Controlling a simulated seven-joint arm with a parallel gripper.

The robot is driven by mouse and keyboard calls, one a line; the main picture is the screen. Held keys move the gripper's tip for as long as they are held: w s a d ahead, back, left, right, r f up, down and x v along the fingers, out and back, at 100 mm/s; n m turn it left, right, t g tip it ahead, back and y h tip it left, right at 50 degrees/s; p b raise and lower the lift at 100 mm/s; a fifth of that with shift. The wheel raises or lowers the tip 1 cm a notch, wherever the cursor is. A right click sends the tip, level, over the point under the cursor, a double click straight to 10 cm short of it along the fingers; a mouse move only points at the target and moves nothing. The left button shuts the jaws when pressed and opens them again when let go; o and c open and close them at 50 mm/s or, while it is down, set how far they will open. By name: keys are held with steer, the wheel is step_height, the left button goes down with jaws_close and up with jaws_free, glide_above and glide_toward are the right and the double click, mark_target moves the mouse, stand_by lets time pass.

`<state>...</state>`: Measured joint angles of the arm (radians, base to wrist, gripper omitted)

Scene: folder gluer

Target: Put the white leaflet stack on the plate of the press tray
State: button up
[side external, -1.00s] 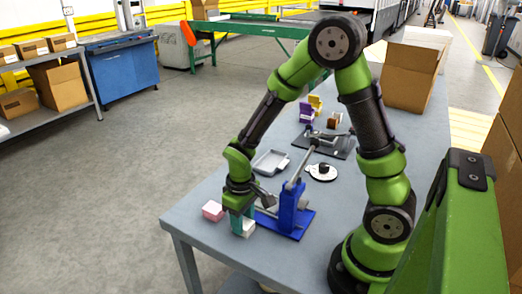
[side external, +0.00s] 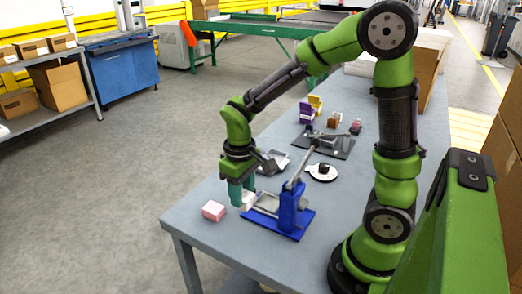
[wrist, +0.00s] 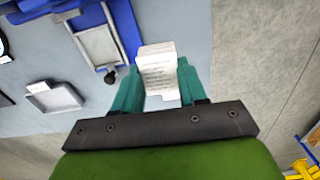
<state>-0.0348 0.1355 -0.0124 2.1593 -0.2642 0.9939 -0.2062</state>
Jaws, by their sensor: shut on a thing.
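My gripper (side external: 243,196) has its teal fingers shut on the white leaflet stack (side external: 247,201). In the wrist view the white stack (wrist: 157,68) sits between the fingers (wrist: 158,82), with lines of print on its face. The stack appears raised above the table, left of the press. The blue press (side external: 289,212) stands on the table with its long lever slanting up. Its press tray (side external: 266,206), with a pale metal frame, lies on the press's left side. The tray also shows at upper left in the wrist view (wrist: 98,45), apart from the stack.
A pink stack (side external: 213,210) lies near the table's left edge. A shallow grey tray (side external: 273,161) is behind the gripper. A white disc with a dark knob (side external: 321,172) sits right of it. Another grey lever device (side external: 328,143) stands farther back.

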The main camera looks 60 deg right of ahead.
steer(key=s+d+f+m, duration=0.1)
steer(key=d+m, duration=0.4)
steer(key=m, duration=1.3)
steer(key=d+m, duration=0.6)
steer(key=m, duration=1.1)
steer(key=shift+m, duration=0.3)
steer(key=shift+s+a+f, duration=0.1)
steer(key=shift+a+f, duration=0.05)
steer(key=shift+f, duration=3.05)
steer(key=o, duration=1.1)
